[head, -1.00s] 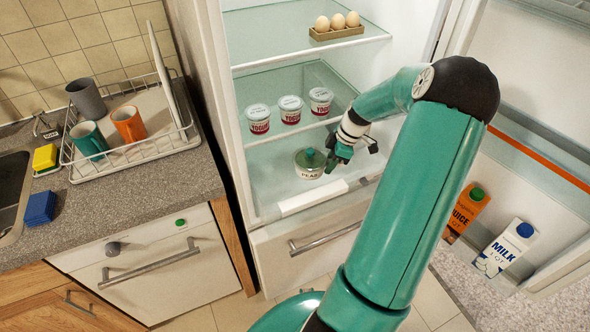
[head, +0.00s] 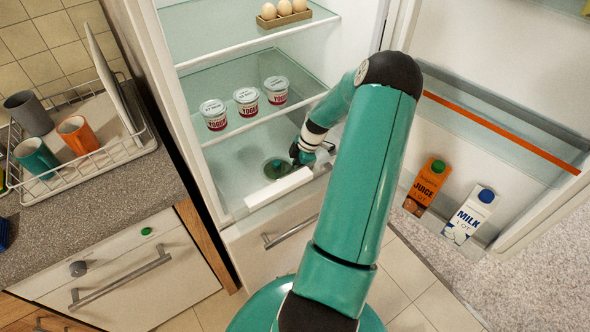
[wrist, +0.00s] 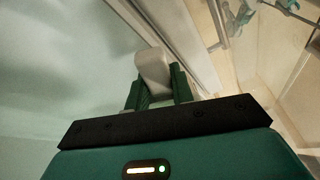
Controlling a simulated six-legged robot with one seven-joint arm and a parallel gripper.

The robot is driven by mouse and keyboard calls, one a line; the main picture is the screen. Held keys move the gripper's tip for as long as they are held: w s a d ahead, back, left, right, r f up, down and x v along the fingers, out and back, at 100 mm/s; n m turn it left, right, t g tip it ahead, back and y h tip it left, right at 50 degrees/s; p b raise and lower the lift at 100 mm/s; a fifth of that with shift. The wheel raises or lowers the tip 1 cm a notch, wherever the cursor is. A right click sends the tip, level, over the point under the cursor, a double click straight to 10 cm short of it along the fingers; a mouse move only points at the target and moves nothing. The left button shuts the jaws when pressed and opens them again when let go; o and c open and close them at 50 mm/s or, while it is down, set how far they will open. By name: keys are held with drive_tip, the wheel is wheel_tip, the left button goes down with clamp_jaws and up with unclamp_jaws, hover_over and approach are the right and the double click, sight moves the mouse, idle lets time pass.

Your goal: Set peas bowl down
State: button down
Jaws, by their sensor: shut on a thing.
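In the wrist view my gripper (wrist: 157,85) is shut on a pale piece (wrist: 153,72), which appears to be part of the bowl. The bowl's underside is hidden, so I cannot tell whether it touches the surface below.
Several yogurt tubs, one being the middle tub (head: 247,101), stand on the glass shelf above. An egg tray (head: 297,19) is higher up. The open door holds a juice carton (head: 425,187) and milk carton (head: 470,213). Fridge floor (head: 232,160) left of the bowl is clear.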

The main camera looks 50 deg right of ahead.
drive_tip(key=shift+w+f, duration=0.1)
drive_tip(key=shift+f, duration=0.2)
drive_tip(key=shift+f, duration=0.1)
drive_tip(key=c, duration=1.2)
unclamp_jaws()
drive_tip(key=v, duration=1.2)
drive_tip(key=w+a+r+m+h, duration=0.2)
drive_tip(key=w+a+r, duration=0.1)
drive_tip(key=a+r, duration=0.7)
drive_tip(key=w+a+r+m+h, duration=0.25)
drive_tip(key=a+r, duration=0.45)
drive_tip(key=a, duration=0.5)
drive_tip(key=s+a+r+m+t, duration=0.1)
drive_tip(key=s+a+r, duration=0.2)
drive_tip(key=a, duration=0.4)
drive_tip(key=s+a+r+m+t, duration=0.1)
drive_tip(key=s+a+r+m, duration=0.1)
drive_tip(key=s+a, duration=0.3)
drive_tip(key=s+a+r+m+t+y, duration=0.1)
drive_tip(key=s+a+r, duration=0.3)
drive_tip(key=a, duration=0.4)
drive_tip(key=shift+a+r+m+t, duration=0.1)
drive_tip(key=shift+a+m+t, duration=0.25)
drive_tip(key=shift+m, duration=0.3)
